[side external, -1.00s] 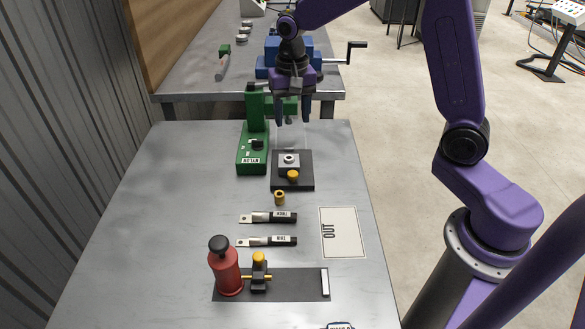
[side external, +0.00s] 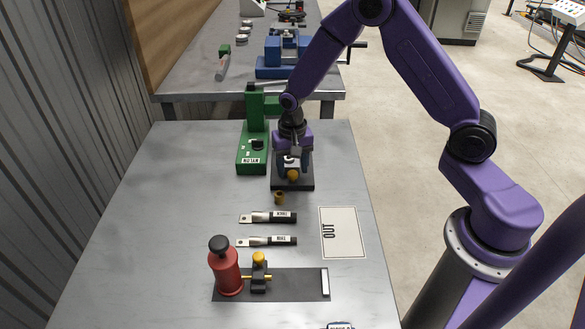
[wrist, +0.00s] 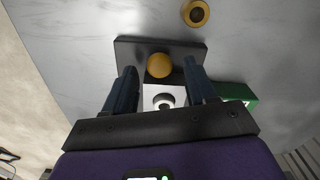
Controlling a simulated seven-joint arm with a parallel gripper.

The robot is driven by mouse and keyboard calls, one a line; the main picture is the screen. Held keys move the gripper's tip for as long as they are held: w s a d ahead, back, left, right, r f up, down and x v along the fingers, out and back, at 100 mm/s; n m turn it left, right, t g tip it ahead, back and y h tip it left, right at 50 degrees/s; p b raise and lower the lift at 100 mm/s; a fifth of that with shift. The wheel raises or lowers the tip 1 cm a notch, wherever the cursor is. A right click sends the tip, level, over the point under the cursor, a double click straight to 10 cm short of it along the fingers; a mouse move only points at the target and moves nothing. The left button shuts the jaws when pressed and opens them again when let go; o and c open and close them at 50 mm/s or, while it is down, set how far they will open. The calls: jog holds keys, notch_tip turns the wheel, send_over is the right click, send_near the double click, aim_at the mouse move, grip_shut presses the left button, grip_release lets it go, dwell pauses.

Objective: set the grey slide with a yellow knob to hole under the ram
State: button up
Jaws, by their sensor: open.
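The grey slide (wrist: 163,93) with a dark round hole carries a yellow knob (side external: 293,175) on its near side. The knob also shows between the fingertips there (wrist: 159,65). I cannot tell whether the fingers touch the slide. In the side view my gripper hides most of the slide and the press's ram.
A brass ring (side external: 279,197) lies just in front of the base plate; two black-handled lugs (side external: 268,217) lie nearer. A red bottle-shaped tool (side external: 226,268) stands near the front. The OUT card (side external: 342,233) is at right. A blue vise (side external: 285,58) is on the back bench.

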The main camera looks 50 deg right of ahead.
jog(key=shift+f, duration=0.55)
grip_shut()
jog(key=w+d, duration=0.9)
jog(key=shift+w+d, duration=0.15)
jog(key=shift+w, duration=0.05)
grip_release()
jog(key=shift+r, duration=0.1)
notch_tip(320, 180, up, 17)
jog(key=shift+r, duration=0.15)
